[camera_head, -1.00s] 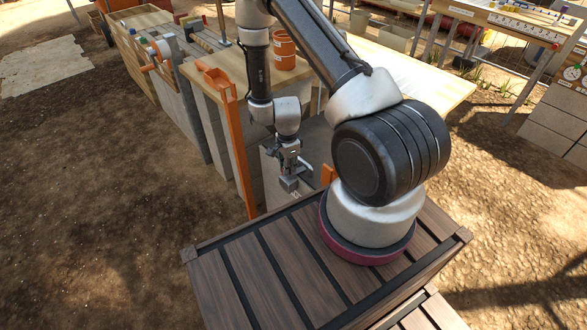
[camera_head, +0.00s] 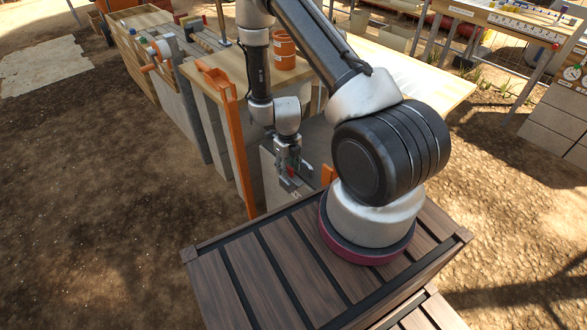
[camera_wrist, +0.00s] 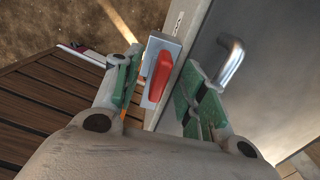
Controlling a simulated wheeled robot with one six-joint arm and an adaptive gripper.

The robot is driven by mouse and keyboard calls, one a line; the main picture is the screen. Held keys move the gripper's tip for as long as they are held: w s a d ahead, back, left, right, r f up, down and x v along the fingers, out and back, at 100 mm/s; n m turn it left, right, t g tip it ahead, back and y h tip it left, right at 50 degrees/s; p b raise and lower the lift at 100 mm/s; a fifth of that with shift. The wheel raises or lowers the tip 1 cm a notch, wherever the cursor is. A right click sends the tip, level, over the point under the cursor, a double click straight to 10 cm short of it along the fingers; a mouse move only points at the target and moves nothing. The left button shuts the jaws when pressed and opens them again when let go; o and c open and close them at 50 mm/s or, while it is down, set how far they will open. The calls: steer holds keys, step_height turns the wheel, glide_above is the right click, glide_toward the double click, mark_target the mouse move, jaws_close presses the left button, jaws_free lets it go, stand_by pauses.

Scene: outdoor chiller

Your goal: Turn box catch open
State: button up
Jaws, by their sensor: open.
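The box catch is a red lever (camera_wrist: 161,75) on a small grey plate (camera_wrist: 168,44) at the edge of a grey box front (camera_wrist: 262,95) in the wrist view. The lever runs lengthwise between my fingers. My gripper (camera_wrist: 160,78) is open, with one green-padded finger on each side of the lever. I cannot tell whether either finger touches it. In the head view my gripper (camera_head: 289,182) points down beside the grey box under the bench, and the catch is not clear there.
A curved metal handle (camera_wrist: 231,60) stands out from the box front, close to my right finger. An orange post (camera_head: 239,150) stands left of my gripper. A wooden bench top (camera_head: 415,80) with an orange container (camera_head: 285,50) is behind. Bare ground lies to the left.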

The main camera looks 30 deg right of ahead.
mark_target(288, 166)
steer(key=shift+o, duration=1)
steer(key=shift+r, duration=3.55)
step_height(288, 166, up, 12)
steer(key=s+n+g, duration=0.2)
steer(key=s+n, duration=0.3)
steer(key=n, duration=0.7)
steer(key=s+r+n+t, duration=0.2)
steer(key=s+r+n, duration=0.3)
steer(key=r, duration=0.5)
steer(key=s+d+r+n+t, duration=0.1)
steer(key=s+r+n+t, duration=0.1)
steer(key=s+r+n, duration=0.3)
steer(key=s+r+n+t, duration=0.2)
steer(key=s+r+n, duration=0.3)
steer(key=r+n, duration=0.6)
step_height(288, 166, up, 6)
steer(key=shift+s+d+f+n, duration=0.2)
steer(key=shift+s+n, duration=0.1)
steer(key=shift+s, duration=0.05)
